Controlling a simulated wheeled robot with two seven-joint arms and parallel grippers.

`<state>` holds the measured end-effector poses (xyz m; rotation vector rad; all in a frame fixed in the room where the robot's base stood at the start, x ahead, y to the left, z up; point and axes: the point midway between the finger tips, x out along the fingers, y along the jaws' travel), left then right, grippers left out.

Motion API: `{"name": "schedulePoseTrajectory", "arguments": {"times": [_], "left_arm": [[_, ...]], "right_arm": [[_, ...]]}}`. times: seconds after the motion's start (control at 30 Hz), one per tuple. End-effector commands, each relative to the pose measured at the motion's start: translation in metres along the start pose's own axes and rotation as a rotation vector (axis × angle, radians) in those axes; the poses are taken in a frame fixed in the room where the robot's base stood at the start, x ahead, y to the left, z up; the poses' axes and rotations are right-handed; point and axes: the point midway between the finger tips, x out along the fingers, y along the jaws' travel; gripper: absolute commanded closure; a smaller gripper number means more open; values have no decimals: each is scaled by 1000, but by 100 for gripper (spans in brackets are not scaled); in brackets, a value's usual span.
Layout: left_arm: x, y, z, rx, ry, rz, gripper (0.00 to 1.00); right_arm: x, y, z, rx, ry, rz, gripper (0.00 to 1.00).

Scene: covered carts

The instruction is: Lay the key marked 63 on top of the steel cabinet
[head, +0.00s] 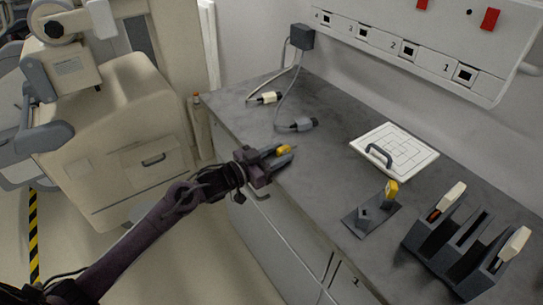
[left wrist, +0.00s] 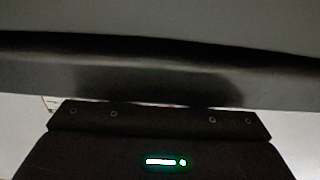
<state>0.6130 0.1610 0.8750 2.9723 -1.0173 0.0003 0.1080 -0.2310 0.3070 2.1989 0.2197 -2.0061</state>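My left gripper (head: 278,160) is over the front edge of the grey worktop, reaching in from the left. A small yellow piece (head: 284,149) shows right at its fingers; I cannot tell whether they hold it or it lies behind them. Another yellow piece (head: 391,190) stands upright on a dark grey holder (head: 364,218) on the worktop. No number is readable on either, so I cannot tell which is key 63. The pale unit with the grey worktop (head: 240,103) may be the steel cabinet. The left wrist view shows only a close grey surface (left wrist: 160,60) and dark gripper housing. My right gripper is not in view.
A white gridded board with handle (head: 400,158) lies on the worktop. A dark slotted rack (head: 455,242) stands at right. Two cable plugs (head: 265,98) (head: 303,124) lie at the back left. A numbered socket panel (head: 420,52) is on the wall. A covered cart (head: 125,135) stands left.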

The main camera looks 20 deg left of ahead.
Motion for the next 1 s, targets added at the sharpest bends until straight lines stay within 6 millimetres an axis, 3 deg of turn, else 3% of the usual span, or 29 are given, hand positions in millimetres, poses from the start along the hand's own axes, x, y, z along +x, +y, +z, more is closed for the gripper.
{"name": "schedulePoseTrajectory", "arguments": {"times": [0.07, 0.17, 0.6, 0.8, 1.0], "left_arm": [[0, 0, -8, 2, 1, 0, 65], [-14, 0, -4, 1, -4, -1, 65], [-98, 1, -4, 0, -3, 0, 65], [-116, 0, -5, -1, -1, 0, 65], [-120, 0, -6, 0, 0, 0, 65]], "right_arm": [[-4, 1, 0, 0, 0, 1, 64], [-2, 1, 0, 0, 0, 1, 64], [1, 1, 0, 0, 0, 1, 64], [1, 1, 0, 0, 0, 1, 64], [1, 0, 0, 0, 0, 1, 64]]}}
